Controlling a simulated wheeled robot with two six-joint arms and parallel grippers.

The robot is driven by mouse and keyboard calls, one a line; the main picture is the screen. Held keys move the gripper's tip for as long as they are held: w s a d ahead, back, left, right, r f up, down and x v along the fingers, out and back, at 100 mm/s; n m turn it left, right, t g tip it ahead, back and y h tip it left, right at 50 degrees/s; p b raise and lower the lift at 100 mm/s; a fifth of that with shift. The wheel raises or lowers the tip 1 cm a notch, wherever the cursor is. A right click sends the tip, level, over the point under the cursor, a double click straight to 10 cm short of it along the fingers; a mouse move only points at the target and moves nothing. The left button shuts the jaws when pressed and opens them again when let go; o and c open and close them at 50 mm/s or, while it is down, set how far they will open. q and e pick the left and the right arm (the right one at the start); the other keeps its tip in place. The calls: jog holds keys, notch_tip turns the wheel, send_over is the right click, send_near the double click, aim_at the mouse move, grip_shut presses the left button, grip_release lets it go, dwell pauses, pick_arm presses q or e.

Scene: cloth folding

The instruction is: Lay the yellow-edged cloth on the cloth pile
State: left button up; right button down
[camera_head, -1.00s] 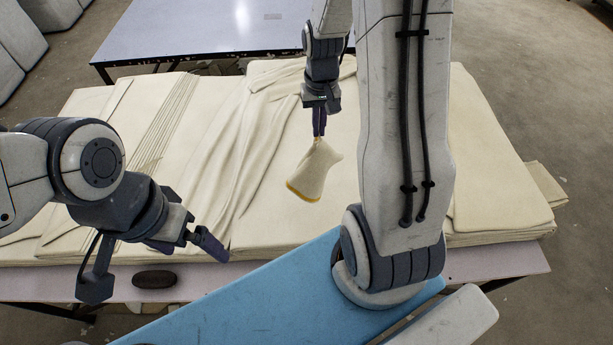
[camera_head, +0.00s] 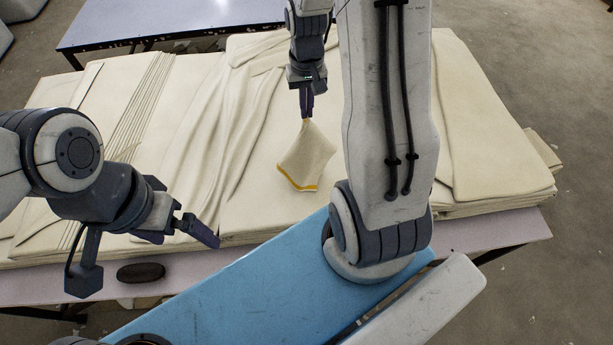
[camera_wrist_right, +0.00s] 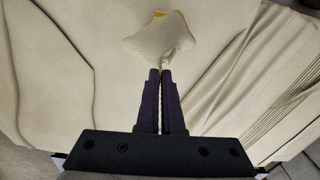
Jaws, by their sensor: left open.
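The yellow-edged cloth (camera_head: 305,163) is a small cream piece with a yellow strip along its lower edge. My right gripper (camera_head: 306,118) is shut on its upper corner, and the cloth hangs below the fingers over the cloth pile (camera_head: 270,215). In the right wrist view the cloth (camera_wrist_right: 160,38) spreads out beyond the closed fingers (camera_wrist_right: 161,72). I cannot tell whether its lower edge touches the pile. My left gripper (camera_head: 212,232) is open and empty above the pile's front left part.
The pile of large cream cloths covers most of the table (camera_head: 490,230), with loose wrinkles in the middle and folded stacks at the sides. A dark oval object (camera_head: 141,272) lies on the table's front left edge. Another table (camera_head: 170,20) stands behind.

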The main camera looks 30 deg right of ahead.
jog(key=shift+f, duration=0.15)
dwell(0.8)
jog(key=w+d+r+m, duration=0.15)
jog(key=w+d, duration=0.25)
jog(key=w, duration=0.4)
jog(key=w+d+r+m, duration=0.15)
jog(key=w+d, duration=0.25)
jog(key=w, duration=0.4)
send_near(312, 209)
notch_tip(312, 209, down, 5)
jog(key=shift+s+f, duration=0.1)
jog(key=shift+f, duration=0.05)
jog(key=c, duration=0.6)
grip_release()
